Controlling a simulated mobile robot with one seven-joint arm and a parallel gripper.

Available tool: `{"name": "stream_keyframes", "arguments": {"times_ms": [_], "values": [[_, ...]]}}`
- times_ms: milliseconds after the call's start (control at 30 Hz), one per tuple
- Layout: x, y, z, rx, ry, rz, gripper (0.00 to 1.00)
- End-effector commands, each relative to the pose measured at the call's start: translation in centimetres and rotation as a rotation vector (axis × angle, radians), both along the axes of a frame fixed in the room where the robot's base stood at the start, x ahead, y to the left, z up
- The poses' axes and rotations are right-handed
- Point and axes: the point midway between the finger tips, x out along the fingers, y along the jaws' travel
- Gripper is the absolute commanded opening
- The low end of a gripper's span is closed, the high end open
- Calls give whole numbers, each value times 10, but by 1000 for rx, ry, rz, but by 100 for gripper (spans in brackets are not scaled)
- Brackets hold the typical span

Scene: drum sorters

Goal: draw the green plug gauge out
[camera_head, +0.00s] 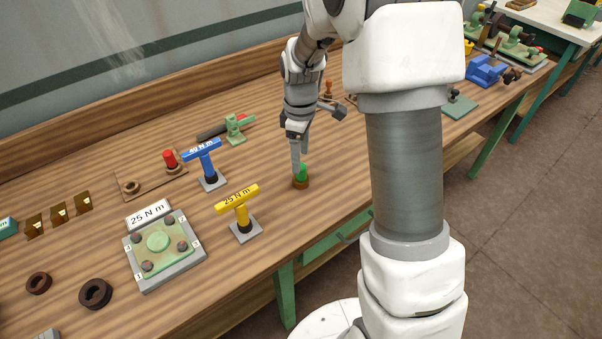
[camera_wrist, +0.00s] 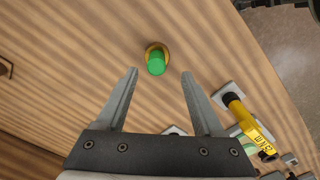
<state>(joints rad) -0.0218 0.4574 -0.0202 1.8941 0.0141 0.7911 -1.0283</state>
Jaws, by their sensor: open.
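The green plug gauge (camera_head: 302,171) stands upright in a small brown ring-shaped holder (camera_head: 300,183) on the wooden bench. In the wrist view the green plug (camera_wrist: 156,65) shows from above, with the tan rim of its holder (camera_wrist: 152,46) around it. My gripper (camera_head: 299,158) is above and close to the plug in the head view. In the wrist view my gripper (camera_wrist: 159,72) has its two fingers wide apart with nothing held. The plug appears between the line of the fingertips, slightly beyond them. I cannot tell how far below the fingertips it is.
A yellow T-handle tool (camera_head: 240,205) and a blue T-handle tool (camera_head: 204,155) stand on grey bases to the left. A grey-green plate (camera_head: 165,250) with a 25 N m label lies further left. The bench around the plug is clear.

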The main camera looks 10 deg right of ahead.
Motion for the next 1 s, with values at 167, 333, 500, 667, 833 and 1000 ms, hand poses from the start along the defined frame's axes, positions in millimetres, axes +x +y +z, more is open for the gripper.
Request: {"name": "stream_keyframes", "arguments": {"times_ms": [167,333,500,667,833,1000], "values": [[3,-2,-24,0,5,1,69],[4,-3,-46,0,4,1,69],[4,-3,-52,-1,1,0,69],[4,-3,-52,-1,1,1,67],[4,-3,-51,-1,1,1,37],[4,-3,-51,-1,1,1,6]]}}
